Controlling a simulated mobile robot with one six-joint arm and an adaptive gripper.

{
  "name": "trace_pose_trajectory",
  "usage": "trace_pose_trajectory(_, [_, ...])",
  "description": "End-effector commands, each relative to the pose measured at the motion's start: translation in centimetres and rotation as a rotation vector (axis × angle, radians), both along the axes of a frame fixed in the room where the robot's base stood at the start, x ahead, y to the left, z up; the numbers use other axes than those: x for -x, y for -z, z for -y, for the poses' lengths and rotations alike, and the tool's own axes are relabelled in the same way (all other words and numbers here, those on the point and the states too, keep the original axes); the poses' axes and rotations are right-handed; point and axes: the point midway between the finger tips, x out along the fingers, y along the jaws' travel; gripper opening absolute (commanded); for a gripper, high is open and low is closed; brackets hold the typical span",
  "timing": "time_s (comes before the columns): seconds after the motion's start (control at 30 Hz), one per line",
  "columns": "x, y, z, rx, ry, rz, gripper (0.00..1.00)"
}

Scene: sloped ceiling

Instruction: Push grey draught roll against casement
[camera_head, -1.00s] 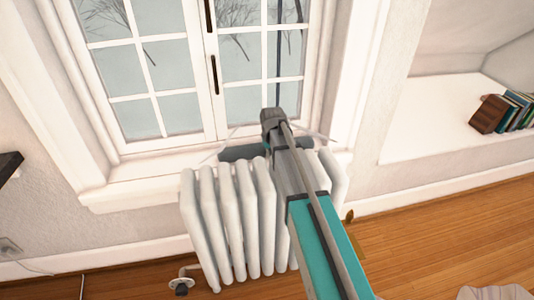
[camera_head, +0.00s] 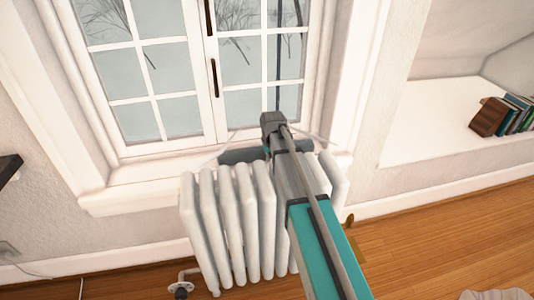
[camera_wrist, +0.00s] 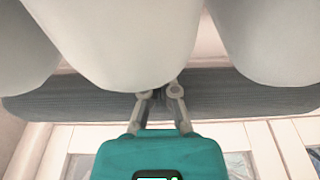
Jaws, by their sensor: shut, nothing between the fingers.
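The grey draught roll (camera_head: 240,156) lies lengthwise on the sill, between the white radiator (camera_head: 228,220) and the casement (camera_head: 170,80).
The radiator stands close in front of the sill (camera_head: 130,190), under my arm. A white ledge at the right holds several books (camera_head: 515,112). Wooden floor (camera_head: 440,235) is open at the lower right.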

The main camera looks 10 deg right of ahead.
Motion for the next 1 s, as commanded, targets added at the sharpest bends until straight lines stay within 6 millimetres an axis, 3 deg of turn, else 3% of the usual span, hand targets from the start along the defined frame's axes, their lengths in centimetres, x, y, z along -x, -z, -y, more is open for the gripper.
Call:
trace_pose_trajectory(0.57, [-0.1, 0.0, 0.0, 0.000, 0.000, 0.000, 0.00])
trace_pose_trajectory(1.0, [-1.2, 0.0, -0.1, 0.000, 0.000, 0.000, 0.00])
